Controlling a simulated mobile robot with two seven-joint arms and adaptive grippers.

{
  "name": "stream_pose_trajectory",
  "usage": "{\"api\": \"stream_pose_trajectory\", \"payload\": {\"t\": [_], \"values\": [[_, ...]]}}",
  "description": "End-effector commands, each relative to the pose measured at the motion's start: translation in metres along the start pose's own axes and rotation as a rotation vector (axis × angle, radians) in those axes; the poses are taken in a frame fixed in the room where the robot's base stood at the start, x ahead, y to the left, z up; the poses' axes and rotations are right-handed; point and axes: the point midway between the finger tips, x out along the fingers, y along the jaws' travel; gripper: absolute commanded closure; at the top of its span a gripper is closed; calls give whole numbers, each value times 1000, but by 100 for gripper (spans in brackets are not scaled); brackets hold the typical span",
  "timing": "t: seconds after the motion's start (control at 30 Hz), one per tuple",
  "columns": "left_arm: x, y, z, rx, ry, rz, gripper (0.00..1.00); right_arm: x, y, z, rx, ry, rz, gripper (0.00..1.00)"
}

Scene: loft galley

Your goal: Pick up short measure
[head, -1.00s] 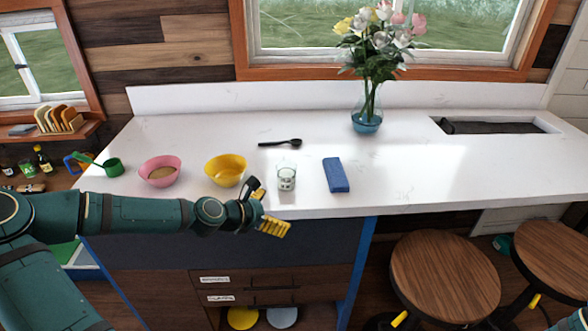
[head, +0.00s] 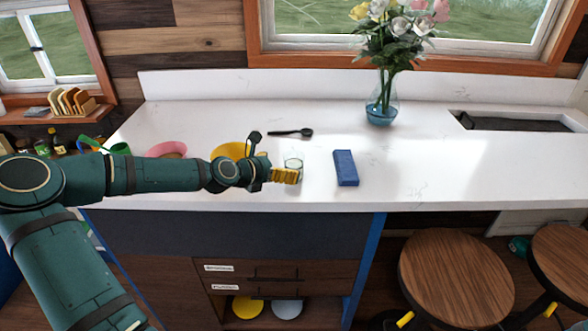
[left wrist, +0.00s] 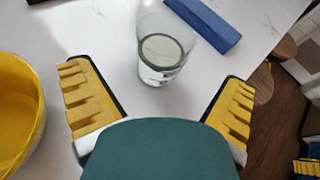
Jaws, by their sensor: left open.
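A small clear glass (head: 294,164) with a pale content stands upright on the white counter. It also shows in the left wrist view (left wrist: 163,58), just beyond and between the two yellow-padded fingers. My left gripper (head: 269,160) is open and empty, close beside the glass at counter height. In the head view one finger partly covers the glass's lower left. A green measuring cup with a handle (head: 120,149) is at the counter's left end, partly behind my left arm. I cannot tell from its look alone which one is called the short measure. My right gripper is out of view.
A yellow bowl (head: 230,150) and a pink bowl (head: 167,149) are left of the glass, partly behind my arm. A blue block (head: 346,168) lies to its right. A black spoon (head: 290,133) lies behind it. A flower vase (head: 381,108) stands farther back.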

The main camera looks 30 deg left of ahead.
Motion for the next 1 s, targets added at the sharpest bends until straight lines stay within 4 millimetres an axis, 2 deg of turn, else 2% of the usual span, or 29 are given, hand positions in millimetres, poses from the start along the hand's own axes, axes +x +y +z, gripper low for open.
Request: {"api": "stream_pose_trajectory", "payload": {"t": [0.27,0.7,1.0], "values": [[14,-1,0,3,0,-1,0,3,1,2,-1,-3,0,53],[59,-2,-4,2,0,-1,0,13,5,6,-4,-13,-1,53],[62,-2,-4,1,0,-1,0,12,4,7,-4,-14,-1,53]]}}
